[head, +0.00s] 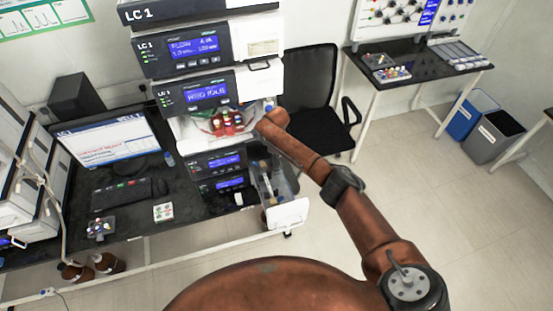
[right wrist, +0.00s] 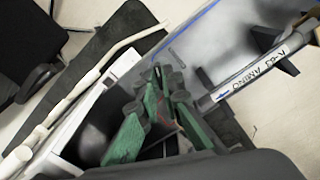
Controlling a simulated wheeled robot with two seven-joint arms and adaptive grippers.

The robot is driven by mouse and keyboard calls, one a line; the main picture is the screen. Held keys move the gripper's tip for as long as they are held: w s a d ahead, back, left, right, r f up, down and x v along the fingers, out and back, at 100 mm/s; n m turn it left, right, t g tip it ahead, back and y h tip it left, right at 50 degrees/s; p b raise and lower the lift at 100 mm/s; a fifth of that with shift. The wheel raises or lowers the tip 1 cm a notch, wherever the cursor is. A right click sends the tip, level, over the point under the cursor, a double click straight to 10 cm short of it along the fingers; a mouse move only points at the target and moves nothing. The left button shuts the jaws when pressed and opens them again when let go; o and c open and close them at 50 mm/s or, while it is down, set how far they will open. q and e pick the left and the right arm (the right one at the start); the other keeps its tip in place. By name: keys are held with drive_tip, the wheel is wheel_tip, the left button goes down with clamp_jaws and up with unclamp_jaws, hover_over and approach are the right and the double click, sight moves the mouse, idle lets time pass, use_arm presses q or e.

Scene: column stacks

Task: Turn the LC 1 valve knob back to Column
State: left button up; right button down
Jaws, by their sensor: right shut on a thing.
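The LC 1 stack (head: 188,48) stands at the back centre in the head view. My right arm reaches to its right side, and the gripper there is hard to make out. In the right wrist view my right gripper (right wrist: 166,84) has its green fingers closed together at dark tips, shut on the valve knob. The knob is mostly hidden between the fingertips, so its pointing direction cannot be read. My left gripper is not in view.
A black chair (head: 311,90) is behind; a monitor (head: 105,140) stands left.

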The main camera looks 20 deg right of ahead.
drive_tip(key=shift+m+p, duration=0.9)
drive_tip(key=shift+m, duration=1)
drive_tip(key=c, duration=2.1)
unclamp_jaws()
drive_tip(key=shift+r, duration=0.25)
wheel_tip(320, 180, up, 12)
drive_tip(key=shift+f, duration=0.2)
drive_tip(key=shift+f, duration=0.1)
